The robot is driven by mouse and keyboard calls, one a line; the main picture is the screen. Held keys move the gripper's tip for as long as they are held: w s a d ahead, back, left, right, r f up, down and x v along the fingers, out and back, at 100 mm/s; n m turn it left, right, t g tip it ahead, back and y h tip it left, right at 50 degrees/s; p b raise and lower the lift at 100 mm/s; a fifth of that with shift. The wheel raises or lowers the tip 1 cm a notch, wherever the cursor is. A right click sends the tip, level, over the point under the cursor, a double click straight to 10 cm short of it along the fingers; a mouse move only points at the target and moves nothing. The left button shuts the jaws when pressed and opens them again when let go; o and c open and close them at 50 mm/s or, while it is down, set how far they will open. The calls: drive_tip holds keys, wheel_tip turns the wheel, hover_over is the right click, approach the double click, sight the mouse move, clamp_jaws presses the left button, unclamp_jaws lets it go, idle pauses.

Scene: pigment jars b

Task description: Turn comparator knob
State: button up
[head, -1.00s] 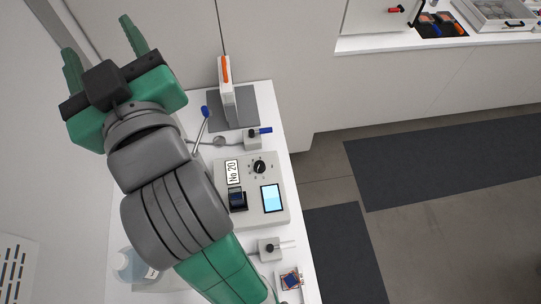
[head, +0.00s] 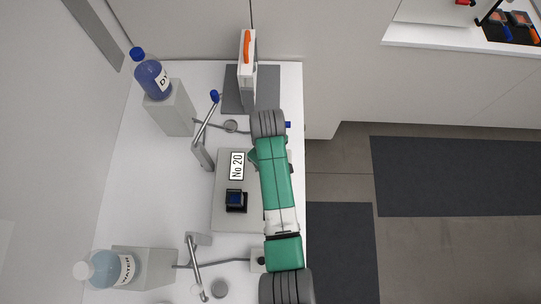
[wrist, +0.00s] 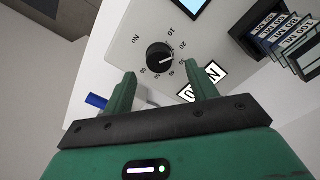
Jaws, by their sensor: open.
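The comparator knob (wrist: 160,57) is round and black, on the pale face of the comparator. A ring of printed marks surrounds it, and a white pointer line shows on it. In the wrist view my gripper (wrist: 160,72) is open, with its two green fingers apart on either side of the knob's near side. I cannot tell the exact gap between fingertips and knob; nothing is held. In the head view the comparator box (head: 225,215) shows beside my arm, which covers the knob and most of the gripper.
Blue-capped (head: 152,75) and water (head: 112,268) bottles stand on grey blocks. Angled metal arms (head: 205,125) rise nearby. A dark rack (wrist: 285,40) shows in the wrist view.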

wheel_tip(320, 180, down, 4)
drive_tip(key=shift+f, duration=0.15)
drive_tip(key=shift+w, duration=0.1)
drive_tip(key=shift+c, duration=0.4)
drive_tip(key=c, duration=0.9)
drive_tip(key=m+p, duration=0.1)
drive_tip(key=m, duration=0.2)
drive_tip(key=shift+m, duration=0.4)
drive_tip(key=shift+m+p, duration=0.6)
drive_tip(key=shift+m, duration=1.4)
